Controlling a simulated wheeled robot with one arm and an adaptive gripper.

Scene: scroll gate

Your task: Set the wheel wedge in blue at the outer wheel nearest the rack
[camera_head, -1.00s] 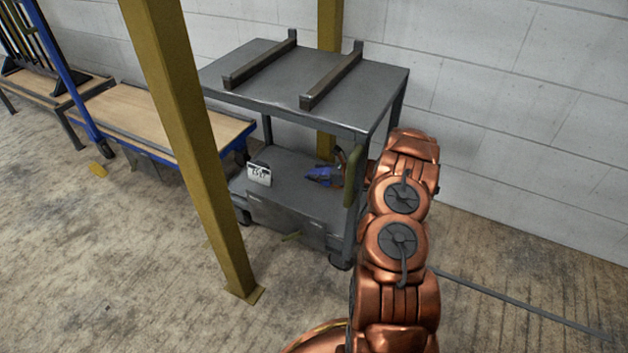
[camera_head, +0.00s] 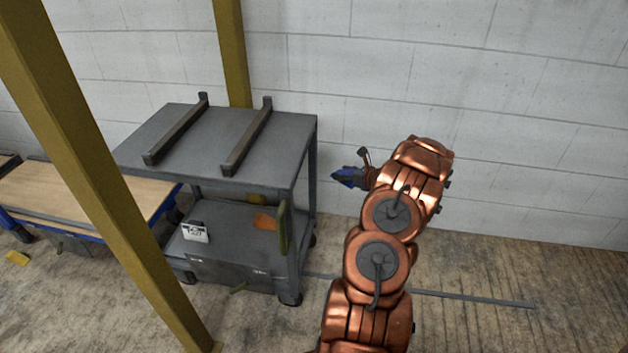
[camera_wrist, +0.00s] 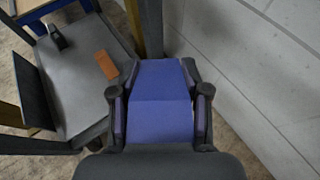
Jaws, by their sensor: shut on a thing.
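The blue wheel wedge (camera_head: 348,177) is in my gripper (camera_head: 368,172), raised beside the right side of the grey cart, in front of the wall. In the wrist view the wedge (camera_wrist: 162,100) fills the space between the two dark fingers (camera_wrist: 160,108), which are shut on its sides. A blue-framed trolley with a wooden deck (camera_head: 90,197) stands at the left. A dark wheel (camera_head: 174,213) shows under its right end, partly hidden. No rack can be clearly made out; only a dark piece shows at the left edge.
A yellow post (camera_head: 95,180) stands in front. A yellow piece (camera_head: 17,257) lies on the floor at left. A thin strip (camera_head: 470,298) lies on the floor.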

